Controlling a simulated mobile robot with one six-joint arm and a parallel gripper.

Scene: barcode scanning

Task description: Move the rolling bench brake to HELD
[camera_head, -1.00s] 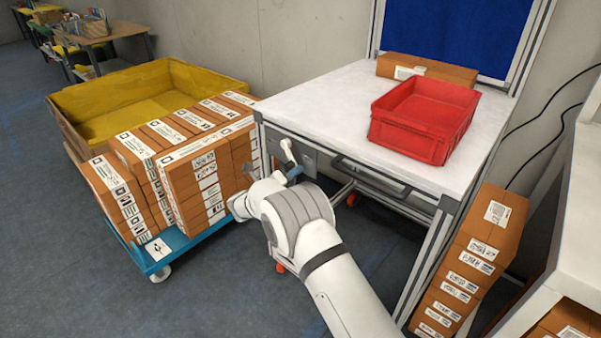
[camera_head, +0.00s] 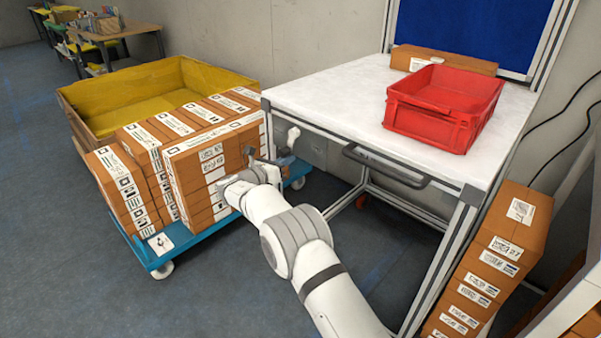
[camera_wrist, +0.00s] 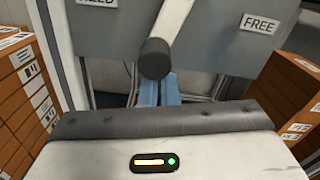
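The bench brake lever shows in the wrist view as a white arm (camera_wrist: 174,22) with a dark grey round knob (camera_wrist: 155,59) at its lower end. It hangs tilted, knob to the lower left, between a HELD label (camera_wrist: 97,3), cut off at the top left, and a FREE label (camera_wrist: 260,23) on the right. In the head view the lever (camera_head: 292,134) is small, at the bench's near left corner. My gripper (camera_head: 266,159) is close beside it, partly hidden by my wrist.
The white-topped bench (camera_head: 330,92) carries a red crate (camera_head: 440,118) and a long carton (camera_head: 430,62). A blue trolley (camera_head: 190,242) stacked with cartons (camera_head: 175,172) stands close left of my gripper. More cartons (camera_head: 490,265) stand at right. The floor at lower left is clear.

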